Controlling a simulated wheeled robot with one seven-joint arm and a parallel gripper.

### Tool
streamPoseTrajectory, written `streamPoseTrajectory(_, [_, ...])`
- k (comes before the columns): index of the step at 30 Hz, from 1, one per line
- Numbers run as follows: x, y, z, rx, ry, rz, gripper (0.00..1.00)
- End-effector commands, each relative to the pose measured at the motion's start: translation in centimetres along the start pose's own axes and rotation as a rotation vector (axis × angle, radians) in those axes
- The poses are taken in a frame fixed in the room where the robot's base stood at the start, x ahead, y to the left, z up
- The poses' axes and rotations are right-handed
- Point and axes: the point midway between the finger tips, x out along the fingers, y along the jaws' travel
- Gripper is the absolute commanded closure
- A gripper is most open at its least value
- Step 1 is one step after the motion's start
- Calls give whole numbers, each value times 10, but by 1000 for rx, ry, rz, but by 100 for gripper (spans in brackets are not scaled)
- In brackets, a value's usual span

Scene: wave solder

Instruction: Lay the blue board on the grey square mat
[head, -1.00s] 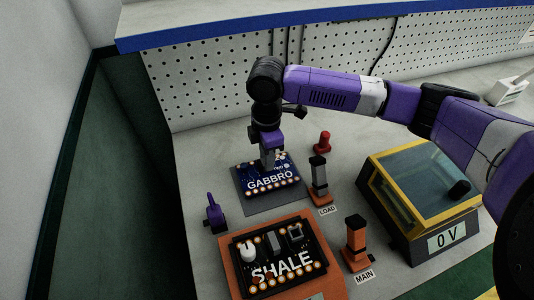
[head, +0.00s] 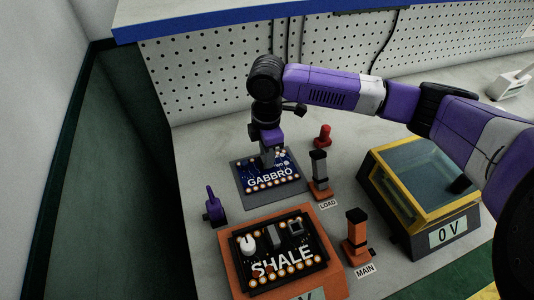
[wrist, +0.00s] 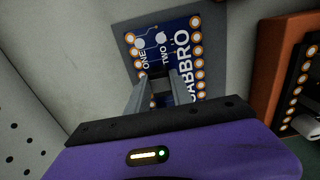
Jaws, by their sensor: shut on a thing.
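The blue board (head: 283,179), lettered GABBRO, is over the grey square mat (head: 243,187), with the mat's edge showing around it. The board also shows in the wrist view (wrist: 180,45), with the grey mat (wrist: 132,14) at its border. My gripper (head: 268,160) points down at the board's middle. It is shut on a part of the board; its two fingers (wrist: 160,88) show in the wrist view. Whether the board touches the mat or sits slightly above it, I cannot tell.
A black board lettered SHALE (head: 280,255) sits in an orange holder (head: 230,270) in front. The LOAD lever (head: 319,175), MAIN lever (head: 356,235), red knob (head: 323,136) and purple lever (head: 213,207) stand around. A yellow-framed case (head: 420,190) is at right.

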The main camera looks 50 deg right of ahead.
Motion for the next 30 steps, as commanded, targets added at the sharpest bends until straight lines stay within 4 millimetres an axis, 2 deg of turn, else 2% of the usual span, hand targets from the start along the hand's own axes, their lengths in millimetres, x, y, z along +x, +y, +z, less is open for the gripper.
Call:
streamPoseTrajectory(10, [5, 0, 0, 0, 0, 0, 100])
streamPoseTrajectory(11, [5, 0, 0, 0, 0, 0, 70])
streamPoseTrajectory(14, [5, 0, 0, 0, 0, 0, 50])
streamPoseTrajectory(15, [4, 0, 0, 0, 0, 0, 48])
streamPoseTrajectory(30, [0, 0, 0, 0, 0, 1, 48])
